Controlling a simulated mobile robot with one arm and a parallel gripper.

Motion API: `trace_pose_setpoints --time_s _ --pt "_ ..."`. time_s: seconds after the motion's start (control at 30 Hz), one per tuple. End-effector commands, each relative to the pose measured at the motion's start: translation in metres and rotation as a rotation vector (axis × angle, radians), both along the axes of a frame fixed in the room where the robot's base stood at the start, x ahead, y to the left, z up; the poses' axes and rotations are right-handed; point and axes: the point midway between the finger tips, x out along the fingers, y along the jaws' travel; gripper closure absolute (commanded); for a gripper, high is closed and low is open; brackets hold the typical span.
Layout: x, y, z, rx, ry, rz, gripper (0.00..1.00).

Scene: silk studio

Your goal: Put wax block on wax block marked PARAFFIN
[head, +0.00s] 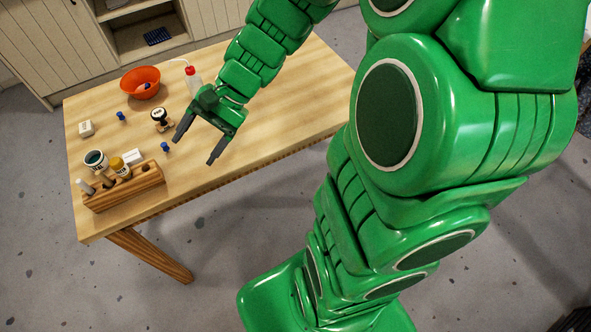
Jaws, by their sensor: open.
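A small white block (86,128) lies near the left edge of the wooden table, with faint marks on its side too small to read. A second white block (133,157) lies behind the wooden rack, partly hidden by a yellow-topped jar. Both look like wax blocks; I cannot tell which is marked PARAFFIN. My gripper (195,150) is open and empty, its two dark fingers spread above the table, to the right of both blocks and apart from them.
A wooden rack (140,188), a dark-topped jar (95,160) and the yellow-topped jar (119,166) crowd the near left. A blue peg (165,147) and a black stamp (159,117) stand near my gripper. An orange bowl (139,77) and red-capped bottle (193,76) stand behind. The table's right is clear.

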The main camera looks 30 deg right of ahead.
Motion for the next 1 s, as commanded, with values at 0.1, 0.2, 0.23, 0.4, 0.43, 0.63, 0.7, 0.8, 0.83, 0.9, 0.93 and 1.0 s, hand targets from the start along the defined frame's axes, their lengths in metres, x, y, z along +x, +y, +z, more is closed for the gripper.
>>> trace_pose_setpoints --time_s 0.1,0.2,0.23,0.4,0.43,0.63,0.7,0.8,0.83,0.9,0.93,1.0 --pt "-0.029 -0.001 0.007 -0.076 -0.046 0.113 0.28" --pt "-0.052 -0.006 0.011 -0.142 -0.077 0.204 0.28" --pt "-0.059 -0.008 0.012 -0.162 -0.086 0.231 0.28" --pt "-0.094 -0.024 0.018 -0.281 -0.132 0.371 0.28" --pt "-0.1 -0.027 0.019 -0.301 -0.139 0.395 0.28" --pt "-0.136 -0.056 0.027 -0.45 -0.186 0.542 0.28" --pt "-0.147 -0.067 0.031 -0.504 -0.201 0.589 0.28" --pt "-0.161 -0.084 0.036 -0.577 -0.218 0.646 0.28" --pt "-0.164 -0.089 0.038 -0.598 -0.223 0.659 0.28" --pt "-0.17 -0.099 0.041 -0.641 -0.233 0.686 0.28" --pt "-0.172 -0.102 0.043 -0.656 -0.236 0.695 0.28" --pt "-0.176 -0.109 0.045 -0.682 -0.241 0.712 0.28"
